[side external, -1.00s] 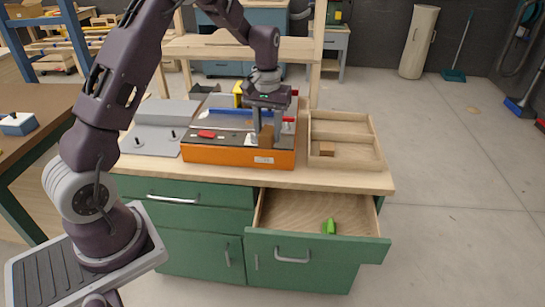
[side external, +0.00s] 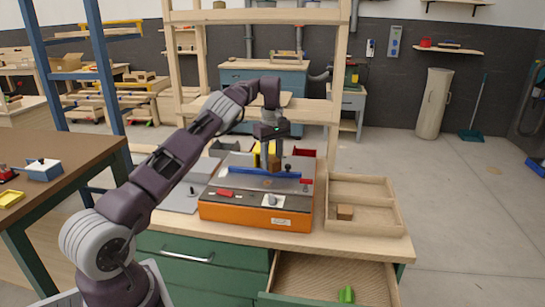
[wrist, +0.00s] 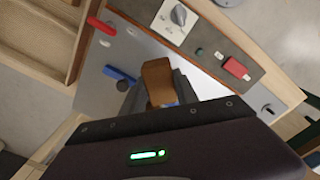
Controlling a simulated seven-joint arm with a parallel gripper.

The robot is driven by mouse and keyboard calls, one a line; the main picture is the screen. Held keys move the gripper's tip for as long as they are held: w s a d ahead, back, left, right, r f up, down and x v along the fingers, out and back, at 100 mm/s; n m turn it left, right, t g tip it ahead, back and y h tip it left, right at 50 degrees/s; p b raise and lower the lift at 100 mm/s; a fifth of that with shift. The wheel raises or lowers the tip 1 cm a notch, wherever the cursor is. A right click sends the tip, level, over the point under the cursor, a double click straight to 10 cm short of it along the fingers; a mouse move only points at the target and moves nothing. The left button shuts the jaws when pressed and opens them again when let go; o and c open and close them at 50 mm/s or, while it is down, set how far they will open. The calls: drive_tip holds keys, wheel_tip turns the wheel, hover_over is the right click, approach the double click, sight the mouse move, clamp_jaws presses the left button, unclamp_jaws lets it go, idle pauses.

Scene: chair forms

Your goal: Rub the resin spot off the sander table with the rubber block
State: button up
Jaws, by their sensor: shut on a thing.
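My gripper (side external: 266,161) is shut on a brown block (wrist: 157,82), which I take to be the rubber block. The block also shows between the fingers in the side view (side external: 275,163). The sander (side external: 256,213) is an orange box with a grey table top (wrist: 205,83). My gripper is over the rear part of that table, at the blue bar (side external: 283,174) crossing it. The bar partly shows beside the block in the wrist view (wrist: 120,73). I cannot tell whether the block touches the table. I cannot make out the resin spot; block and fingers hide part of the surface.
A dial (side external: 272,200) and a red switch (side external: 225,192) are on the sander's front strip. The drawer below (side external: 330,277) is open, with a green object (side external: 346,294) inside.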

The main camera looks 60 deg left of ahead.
sight(260, 184)
wheel_tip(260, 184, down, 6)
drive_tip(key=shift+r, duration=0.1)
drive_tip(key=shift+s+a+f, duration=0.15)
drive_tip(key=shift+f, duration=0.15)
clamp_jaws()
drive_tip(key=shift+s+a, duration=1.2)
drive_tip(key=shift+s, duration=0.05)
drive_tip(key=shift+w+d, duration=1.3)
drive_tip(key=shift+w, duration=0.05)
drive_tip(key=shift+s+a, duration=1.4)
drive_tip(key=shift+w+d, duration=1.4)
drive_tip(key=shift+s+a, duration=1.2)
drive_tip(key=shift+s, duration=0.05)
drive_tip(key=shift+s+a+r, duration=0.1)
drive_tip(key=shift+s+a, duration=0.05)
drive_tip(key=shift+a, duration=0.05)
wheel_tip(260, 184, up, 8)
